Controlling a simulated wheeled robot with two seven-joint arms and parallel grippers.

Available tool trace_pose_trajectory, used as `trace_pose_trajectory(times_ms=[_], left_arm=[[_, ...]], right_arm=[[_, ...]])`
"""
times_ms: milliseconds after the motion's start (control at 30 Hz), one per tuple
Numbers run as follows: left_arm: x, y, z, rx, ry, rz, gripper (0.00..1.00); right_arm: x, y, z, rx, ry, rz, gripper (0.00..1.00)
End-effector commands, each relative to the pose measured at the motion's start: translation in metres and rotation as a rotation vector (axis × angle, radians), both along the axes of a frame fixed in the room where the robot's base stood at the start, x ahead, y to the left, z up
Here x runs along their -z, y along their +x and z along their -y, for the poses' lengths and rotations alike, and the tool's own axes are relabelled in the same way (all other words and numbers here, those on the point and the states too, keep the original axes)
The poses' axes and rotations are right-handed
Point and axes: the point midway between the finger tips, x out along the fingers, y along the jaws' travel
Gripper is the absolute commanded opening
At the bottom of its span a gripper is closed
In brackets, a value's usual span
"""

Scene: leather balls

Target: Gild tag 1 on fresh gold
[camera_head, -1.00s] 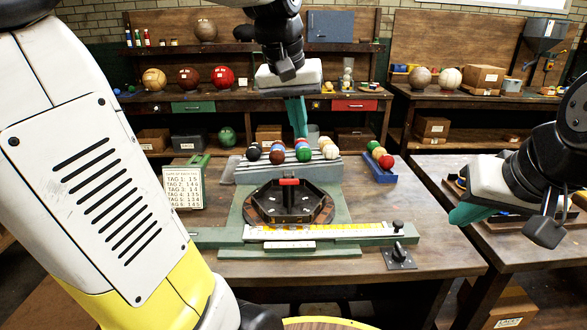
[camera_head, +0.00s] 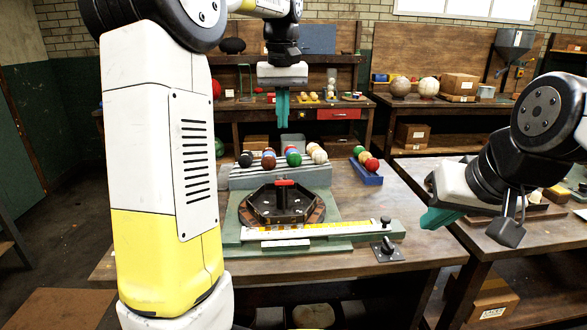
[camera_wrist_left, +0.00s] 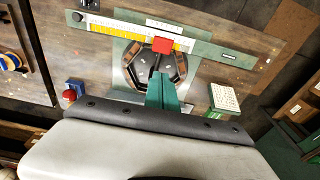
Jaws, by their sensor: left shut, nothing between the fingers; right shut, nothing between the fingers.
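A dark hexagonal tray (camera_head: 262,212) with a red-topped handle (camera_head: 284,183) sits on a green base on the bench. In front of it lies a green rail (camera_head: 372,232) with a white and yellow marked strip (camera_head: 310,230). A card of tag numbers (camera_wrist_left: 225,97) shows in the left wrist view, its writing too small to read there; my left arm hides it in the head view. My left gripper (camera_head: 282,125) is shut and empty, pointing down above and behind the balls. My right gripper (camera_head: 432,222) is shut and empty at the right. I cannot tell any fresh gold.
Several coloured balls (camera_head: 269,159) lie on a grey stepped rack behind the tray. A blue trough (camera_head: 368,175) holds more balls. A small black fixture (camera_head: 387,249) stands at the front right. Another bench (camera_head: 535,235) stands at right. My left arm covers the bench's left side.

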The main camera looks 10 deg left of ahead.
Motion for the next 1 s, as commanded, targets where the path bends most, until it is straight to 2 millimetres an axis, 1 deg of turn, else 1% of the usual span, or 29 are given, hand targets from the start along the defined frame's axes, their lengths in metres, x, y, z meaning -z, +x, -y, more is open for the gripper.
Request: trace_pose_trajectory(times_ms=[67,167,267,600,800,1000], left_arm=[[0.004,0.0,0.0,0.0,0.0,-0.001,0.0],[0.014,0.001,-0.001,0.0,0.0,-0.003,0.0],[0.032,0.002,-0.001,0.0,0.0,-0.004,0.0],[0.104,0.009,-0.003,0.0,0.0,-0.004,0.0],[0.127,-0.003,0.0,0.001,0.0,-0.001,0.0],[0.135,-0.007,0.002,0.0,0.0,0.0,0.0]], right_arm=[[0.0,0.0,0.0,0.0,0.0,0.0,0.0],[0.0,0.0,0.0,0.0,0.0,0.0,0.0],[0.0,0.0,0.0,0.0,0.0,0.0,0.0],[0.0,0.0,0.0,0.0,0.0,0.0,0.0],[0.0,0.0,0.0,0.0,0.0,0.0,0.0],[0.0,0.0,0.0,0.0,0.0,0.0,0.0]])
